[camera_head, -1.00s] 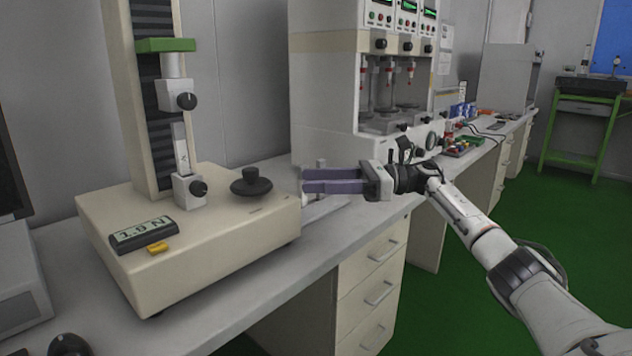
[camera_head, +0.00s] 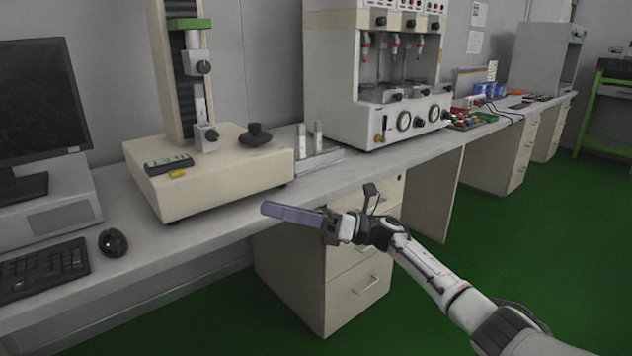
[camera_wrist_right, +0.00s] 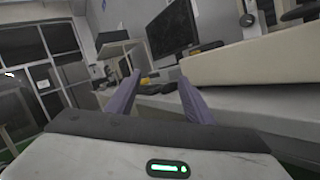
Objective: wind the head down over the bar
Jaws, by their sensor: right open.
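A cream test stand (camera_head: 230,165) stands on the bench with a tall column. A green head (camera_head: 189,23) sits high on the column, with a white upper clamp (camera_head: 197,62) hanging under it. A pale upright bar (camera_head: 200,105) stands in the lower clamp (camera_head: 206,139); its top is just below the upper clamp. A black round handwheel (camera_head: 255,137) with a knob lies on the base at the right. My right gripper (camera_head: 264,210) is open and empty, in front of the bench edge, below and right of the stand. Its two purple fingers show apart in the wrist view (camera_wrist_right: 159,78). My left gripper is not seen.
A small display (camera_head: 168,164) and a yellow piece (camera_head: 177,174) are on the stand's base. A metal rack (camera_head: 318,158) with upright pieces stands right of it, before a larger white machine (camera_head: 375,120). A mouse (camera_head: 113,242), keyboard (camera_head: 42,270) and monitor (camera_head: 35,105) are at left.

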